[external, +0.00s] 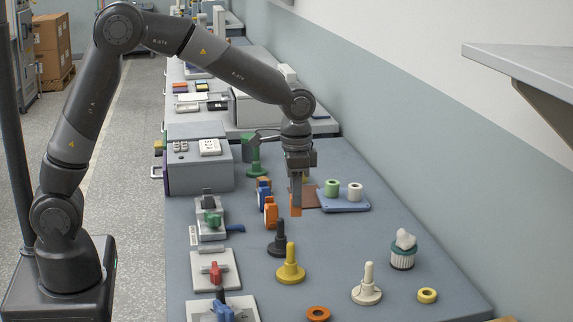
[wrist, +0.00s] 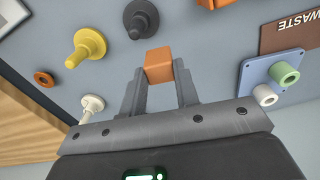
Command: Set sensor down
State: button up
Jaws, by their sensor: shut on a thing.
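My gripper (external: 296,197) points straight down over the blue-grey bench, its fingers shut on a small orange block (external: 296,207), which I take to be the sensor. In the wrist view the block (wrist: 158,65) sits between the two fingertips (wrist: 158,80), with its far end sticking out past them. The block appears to be above the bench top; the exact gap cannot be told.
A black peg (external: 279,240), yellow peg (external: 290,265) and white peg (external: 367,287) stand nearby. A blue tray (external: 345,206) with green and white bobbins is to the right, near a brown WASTE mat (wrist: 291,28). Orange parts (external: 270,213) stand left.

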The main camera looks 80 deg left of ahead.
notch_tip(320, 180, up, 2)
jog(key=s+a+n, duration=0.1)
jog(key=s+a, duration=0.1)
send_over(291, 222)
notch_tip(291, 222, down, 6)
jog(key=shift+a+f, duration=0.15)
jog(key=shift+f, duration=1.9)
jog(key=shift+f, duration=0.15)
jog(key=o, duration=1)
jog(key=shift+c, duration=0.2)
notch_tip(291, 222, up, 12)
jog(key=shift+r, duration=0.25)
